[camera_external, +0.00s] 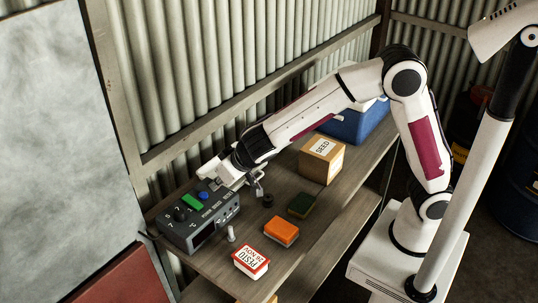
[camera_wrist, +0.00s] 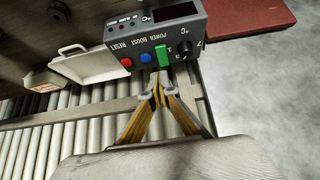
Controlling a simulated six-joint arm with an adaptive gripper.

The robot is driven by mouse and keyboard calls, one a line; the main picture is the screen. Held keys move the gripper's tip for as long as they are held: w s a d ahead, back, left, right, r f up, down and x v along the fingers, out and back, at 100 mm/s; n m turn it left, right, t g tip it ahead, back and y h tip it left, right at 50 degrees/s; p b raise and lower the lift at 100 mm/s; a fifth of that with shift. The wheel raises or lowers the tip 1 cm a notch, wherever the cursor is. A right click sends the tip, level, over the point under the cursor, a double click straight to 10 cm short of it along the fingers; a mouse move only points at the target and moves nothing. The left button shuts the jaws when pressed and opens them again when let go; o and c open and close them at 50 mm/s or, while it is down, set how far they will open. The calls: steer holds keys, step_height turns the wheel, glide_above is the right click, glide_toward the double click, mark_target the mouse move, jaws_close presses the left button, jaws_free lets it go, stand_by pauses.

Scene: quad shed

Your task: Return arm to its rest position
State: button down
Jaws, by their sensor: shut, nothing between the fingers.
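In the wrist view, my gripper (camera_wrist: 158,78) is shut and empty, its yellow and grey fingers meeting in front of the control box (camera_wrist: 185,22). The tips appear close to the green switch (camera_wrist: 163,55); I cannot tell whether they touch it. A blue button (camera_wrist: 146,57) and a red button (camera_wrist: 126,62) sit beside it.
An orange block (camera_external: 281,232), a dark green block (camera_external: 301,205), a red-and-white labelled box (camera_external: 251,262) and a small grey cylinder (camera_external: 231,234) stand on the bench (camera_external: 330,207). A cardboard seed box (camera_external: 321,160) and blue bin (camera_external: 355,124) are farther right. A corrugated wall (camera_external: 200,50) runs behind.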

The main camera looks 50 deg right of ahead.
stand_by(0.8)
steer(key=s+d+r, duration=0.3)
steer(key=s+d, duration=0.6)
steer(key=s, duration=0.1)
steer(key=s+d+r+g, duration=0.1)
steer(key=s+d+r, duration=0.2)
steer(key=s+d, duration=0.6)
steer(key=s+d+r, duration=0.3)
steer(key=s+d, duration=0.7)
steer(key=s, duration=0.1)
steer(key=shift+g, duration=0.4)
